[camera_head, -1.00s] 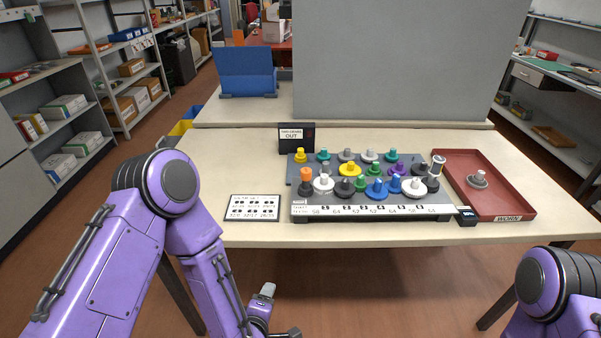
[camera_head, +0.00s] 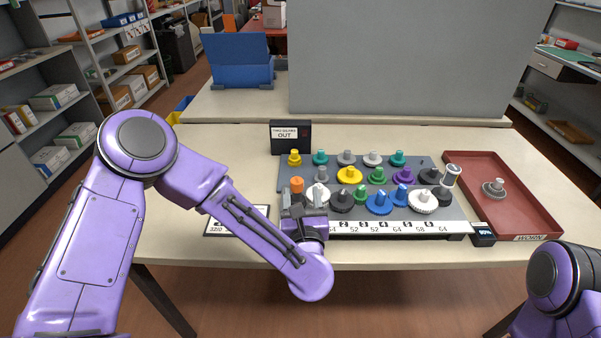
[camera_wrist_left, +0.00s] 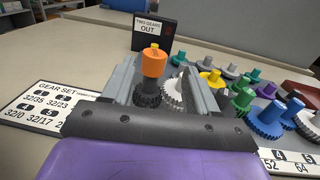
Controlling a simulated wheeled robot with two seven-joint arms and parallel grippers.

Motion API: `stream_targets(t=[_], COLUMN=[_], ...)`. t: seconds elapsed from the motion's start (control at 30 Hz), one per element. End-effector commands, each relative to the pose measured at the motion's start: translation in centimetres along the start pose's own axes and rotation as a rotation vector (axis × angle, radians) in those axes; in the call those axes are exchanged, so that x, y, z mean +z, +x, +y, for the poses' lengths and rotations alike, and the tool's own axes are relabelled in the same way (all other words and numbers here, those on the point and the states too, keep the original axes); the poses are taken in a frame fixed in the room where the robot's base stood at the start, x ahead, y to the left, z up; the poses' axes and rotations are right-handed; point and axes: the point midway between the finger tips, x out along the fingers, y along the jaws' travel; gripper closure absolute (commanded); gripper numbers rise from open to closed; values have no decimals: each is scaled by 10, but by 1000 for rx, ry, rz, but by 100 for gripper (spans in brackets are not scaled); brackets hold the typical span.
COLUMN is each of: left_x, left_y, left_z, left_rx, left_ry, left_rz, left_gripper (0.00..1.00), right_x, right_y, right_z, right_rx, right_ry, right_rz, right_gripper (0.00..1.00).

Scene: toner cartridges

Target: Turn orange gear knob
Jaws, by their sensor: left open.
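The orange knob (camera_head: 297,185) tops a dark gear at the front left of the grey gear board (camera_head: 290,170). In the left wrist view the orange knob (camera_wrist_left: 154,63) stands upright above its dark toothed gear (camera_wrist_left: 150,95). My left gripper (camera_head: 304,200) is open at the front of the board, close to the knob. In the left wrist view the knob shows between the two fingers (camera_wrist_left: 163,85), with visible gaps at the sides; a white gear (camera_wrist_left: 174,92) shows near the right finger. My right gripper is out of view.
Several coloured gears crowd the board to the right. A sign reading "TWO GEARS OUT" (camera_head: 290,137) stands behind. A gear-set card (camera_wrist_left: 52,110) lies to the left. A red tray (camera_head: 530,200) with one grey gear lies at the right.

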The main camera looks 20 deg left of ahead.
Motion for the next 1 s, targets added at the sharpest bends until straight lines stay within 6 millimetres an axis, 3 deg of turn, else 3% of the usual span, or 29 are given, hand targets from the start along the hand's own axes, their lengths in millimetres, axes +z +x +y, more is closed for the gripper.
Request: stream_targets(t=[0.1,0.3,0.67,0.8,0.83,1.0], left_x=[4,2,0,0,0,-4], left_y=[30,63,72,72,72,72], left_z=[6,4,2,2,2,2], left_rx=[13,7,2,2,2,25], left_ry=[2,4,6,6,6,6], left_rz=[2,1,1,1,1,-2], left_gripper=[41,41,41,87,92,92], right_x=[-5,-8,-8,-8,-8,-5], right_y=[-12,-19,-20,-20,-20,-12], right_z=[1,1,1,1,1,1], right_rx=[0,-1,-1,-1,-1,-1], right_ry=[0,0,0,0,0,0], right_rz=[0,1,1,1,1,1], right_gripper=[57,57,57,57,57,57])
